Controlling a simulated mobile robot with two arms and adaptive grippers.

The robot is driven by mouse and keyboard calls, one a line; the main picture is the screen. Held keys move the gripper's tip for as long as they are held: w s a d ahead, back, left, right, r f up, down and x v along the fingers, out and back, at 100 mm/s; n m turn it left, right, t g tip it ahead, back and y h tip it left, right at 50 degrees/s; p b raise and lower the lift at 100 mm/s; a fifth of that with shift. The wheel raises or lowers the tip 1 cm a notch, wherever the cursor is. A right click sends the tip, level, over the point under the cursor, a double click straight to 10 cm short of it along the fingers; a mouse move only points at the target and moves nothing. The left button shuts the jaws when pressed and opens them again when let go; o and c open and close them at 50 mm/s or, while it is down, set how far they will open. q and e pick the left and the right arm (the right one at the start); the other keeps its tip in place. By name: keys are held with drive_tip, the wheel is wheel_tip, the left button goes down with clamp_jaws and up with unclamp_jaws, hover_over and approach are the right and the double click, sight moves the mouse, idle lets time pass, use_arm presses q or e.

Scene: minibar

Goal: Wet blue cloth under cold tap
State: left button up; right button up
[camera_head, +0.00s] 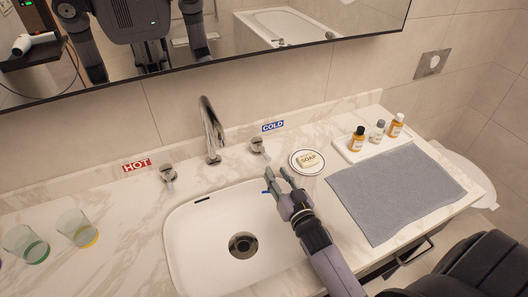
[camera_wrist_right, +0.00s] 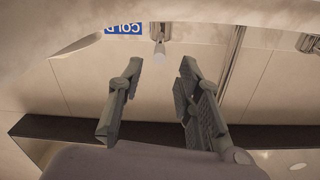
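My right gripper (camera_head: 278,178) reaches over the right rim of the white sink (camera_head: 205,262), its fingers pointing towards the cold tap knob (camera_head: 257,146). It is open; in the right wrist view (camera_wrist_right: 160,76) its two fingers stand apart with nothing between them. The cold knob (camera_wrist_right: 159,50) shows beyond the gap, not touched. The blue COLD label (camera_head: 272,126) is on the wall behind it. The tap spout (camera_head: 211,128) stands left of the knob; no water shows. A grey-blue cloth (camera_head: 395,195) lies flat on the counter, right of my arm. My left gripper is out of view.
The hot knob (camera_head: 168,173) is left of the spout. A soap dish (camera_head: 307,161) sits right of the cold knob. A tray (camera_head: 352,152) holds three small bottles. Glasses (camera_head: 77,228) stand at the left. A mirror (camera_head: 230,48) hangs low above the counter.

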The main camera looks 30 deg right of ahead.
sight(260, 145)
drive_tip(key=w, duration=0.7)
drive_tip(key=w+d, duration=0.1)
drive_tip(key=w, duration=0.2)
drive_tip(key=shift+w+p, duration=0.25)
drive_tip(key=shift+p, duration=0.1)
drive_tip(key=shift+a, duration=0.1)
drive_tip(key=shift+c, duration=0.4)
clamp_jaws()
